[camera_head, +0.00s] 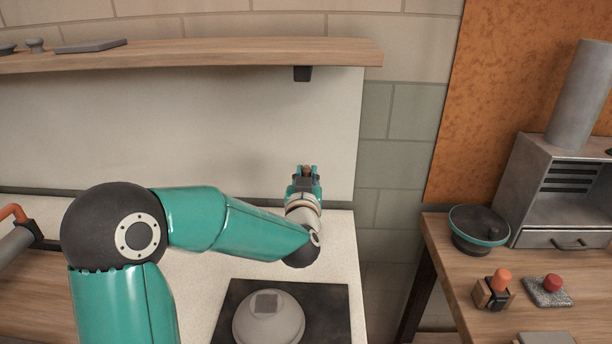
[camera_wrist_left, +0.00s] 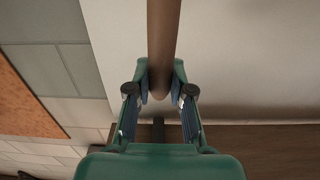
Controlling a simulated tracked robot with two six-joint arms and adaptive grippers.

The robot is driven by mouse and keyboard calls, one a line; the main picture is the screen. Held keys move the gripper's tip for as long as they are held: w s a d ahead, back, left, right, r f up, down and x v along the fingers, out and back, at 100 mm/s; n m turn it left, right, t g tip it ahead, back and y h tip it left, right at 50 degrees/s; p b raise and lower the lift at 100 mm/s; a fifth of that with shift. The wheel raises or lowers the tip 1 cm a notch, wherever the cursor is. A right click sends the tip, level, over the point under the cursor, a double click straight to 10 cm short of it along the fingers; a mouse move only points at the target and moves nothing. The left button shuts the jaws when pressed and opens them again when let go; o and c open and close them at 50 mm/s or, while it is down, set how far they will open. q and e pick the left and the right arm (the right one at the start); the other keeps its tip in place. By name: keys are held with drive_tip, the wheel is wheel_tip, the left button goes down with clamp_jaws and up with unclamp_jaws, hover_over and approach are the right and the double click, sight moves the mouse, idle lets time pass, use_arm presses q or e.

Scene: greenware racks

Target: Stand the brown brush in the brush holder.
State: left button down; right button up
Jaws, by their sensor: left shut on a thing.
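My left gripper (camera_head: 305,178) is raised in front of the pale wall panel, above the back edge of the speckled worktop. Its fingers are shut on the brown brush (camera_wrist_left: 163,40). In the left wrist view the brush is a smooth brown rod between the two fingers (camera_wrist_left: 160,88), with its rounded end towards the palm and the rest running out of the top of the picture. In the head view only a small brown bit shows between the fingertips. I cannot make out a brush holder in either view. My right gripper is not in view.
A wooden shelf (camera_head: 200,54) runs along the wall above the gripper. A pale dome (camera_head: 268,322) sits on a dark slab (camera_head: 335,300) on the worktop. A separate bench (camera_head: 450,262) at right holds a dark bowl (camera_head: 478,230), small knobbed items and a grey metal cabinet (camera_head: 560,190).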

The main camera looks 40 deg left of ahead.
use_arm(q)
drive_tip(key=c, duration=1)
unclamp_jaws()
drive_tip(key=shift+o, duration=0.2)
drive_tip(key=v, duration=1.2)
drive_tip(key=shift+f, duration=0.1)
